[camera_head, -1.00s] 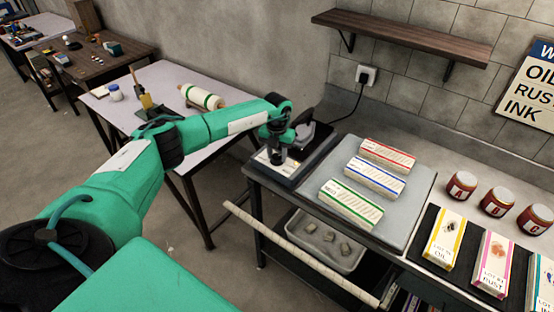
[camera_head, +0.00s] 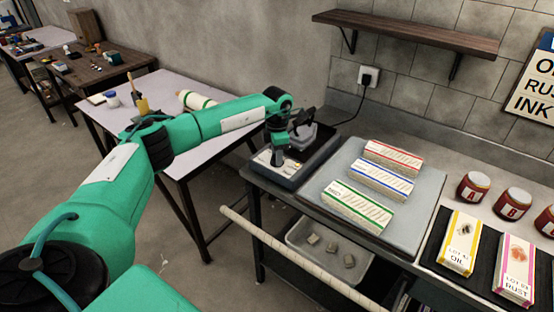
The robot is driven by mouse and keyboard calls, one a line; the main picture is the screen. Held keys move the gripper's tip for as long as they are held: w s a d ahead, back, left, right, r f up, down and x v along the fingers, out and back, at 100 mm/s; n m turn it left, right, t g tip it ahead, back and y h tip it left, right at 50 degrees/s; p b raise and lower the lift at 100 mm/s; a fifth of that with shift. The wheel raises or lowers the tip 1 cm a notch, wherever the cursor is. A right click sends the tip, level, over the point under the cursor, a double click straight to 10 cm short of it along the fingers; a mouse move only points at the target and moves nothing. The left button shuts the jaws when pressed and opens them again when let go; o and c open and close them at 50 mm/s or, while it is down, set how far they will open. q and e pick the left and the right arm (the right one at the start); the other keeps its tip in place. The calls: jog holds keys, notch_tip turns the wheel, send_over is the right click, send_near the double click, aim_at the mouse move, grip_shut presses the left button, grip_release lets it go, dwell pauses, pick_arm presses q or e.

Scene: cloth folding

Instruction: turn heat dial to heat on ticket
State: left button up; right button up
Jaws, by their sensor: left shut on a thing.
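A dark base unit (camera_head: 313,162) with a pale control panel (camera_head: 262,159) stands at the left end of the workbench. A dark iron-like tool (camera_head: 303,136) sits on it. My left gripper (camera_head: 278,160) points down onto the panel, shut on the heat dial. The dial itself is hidden by the fingers, so its setting cannot be read. No heat ticket can be made out. My right gripper is not in view.
Jars and labelled cartons (camera_head: 461,243) stand farther right. A wooden shelf (camera_head: 410,34) hangs above. A pale roll (camera_head: 300,258) runs along the bench front. A side table (camera_head: 180,88) stands behind my left arm.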

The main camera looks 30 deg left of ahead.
pick_arm(q)
jog(key=m+b, duration=0.1)
jog(key=m, duration=0.1)
jog(key=shift+w+m+b, duration=0.1)
jog(key=shift+m+b, duration=0.2)
jog(key=shift+m, duration=0.1)
jog(key=m+b, duration=0.1)
jog(key=m, duration=0.2)
jog(key=shift+m+b, duration=0.65)
jog(key=shift+m, duration=0.45)
jog(key=shift+r+m+b, duration=0.1)
jog(key=shift+m+b, duration=0.2)
jog(key=shift+m, duration=1.4)
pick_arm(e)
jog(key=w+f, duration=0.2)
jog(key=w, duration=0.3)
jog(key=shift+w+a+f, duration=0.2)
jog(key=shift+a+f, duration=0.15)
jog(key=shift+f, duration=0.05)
pick_arm(q)
jog(key=o, duration=1)
